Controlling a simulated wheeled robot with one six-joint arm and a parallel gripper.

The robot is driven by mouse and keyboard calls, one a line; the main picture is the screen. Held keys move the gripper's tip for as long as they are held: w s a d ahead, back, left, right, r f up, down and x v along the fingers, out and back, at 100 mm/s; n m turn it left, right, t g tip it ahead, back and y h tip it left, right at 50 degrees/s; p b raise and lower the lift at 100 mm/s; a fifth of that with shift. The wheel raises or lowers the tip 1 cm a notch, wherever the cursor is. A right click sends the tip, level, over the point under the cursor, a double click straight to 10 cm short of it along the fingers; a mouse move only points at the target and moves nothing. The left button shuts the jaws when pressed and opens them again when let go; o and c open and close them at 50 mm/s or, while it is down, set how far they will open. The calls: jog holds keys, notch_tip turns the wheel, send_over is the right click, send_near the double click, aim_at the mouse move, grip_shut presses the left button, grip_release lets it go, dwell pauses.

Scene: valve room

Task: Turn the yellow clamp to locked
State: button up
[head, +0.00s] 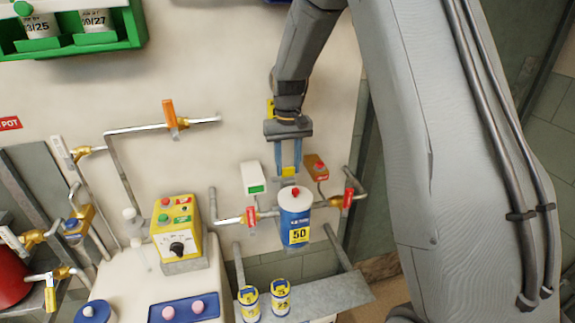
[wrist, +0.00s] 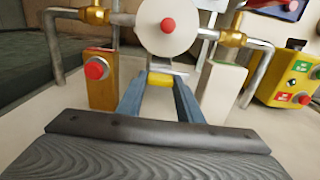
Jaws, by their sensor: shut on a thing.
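The yellow clamp (head: 288,172) shows as a small yellow block just behind the blue canister (head: 295,228) marked 50. My gripper (head: 287,168) reaches down from above with its two blue fingers on either side of the clamp. In the wrist view the fingers of my gripper (wrist: 160,80) are shut on the yellow clamp (wrist: 160,79), just below the canister's white round top (wrist: 167,25) with its red knob. The fingers and canister hide most of the clamp, so I cannot tell its locked or unlocked marking.
A white box (head: 253,177) and an orange-brown box with a red button (head: 316,167) flank my fingers closely. Pipes with red-handled valves (head: 250,216) meet the canister's sides. A yellow control box (head: 178,235) stands to the left. Two small cans (head: 281,297) sit on a shelf below.

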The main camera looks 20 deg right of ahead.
jog(key=n, duration=0.4)
jog(key=shift+r+n, duration=0.1)
jog(key=shift+n, duration=0.3)
jog(key=n, duration=0.9)
jog(key=shift+w, duration=0.1)
jog(key=shift+n, duration=2)
jog(key=o, duration=1.1)
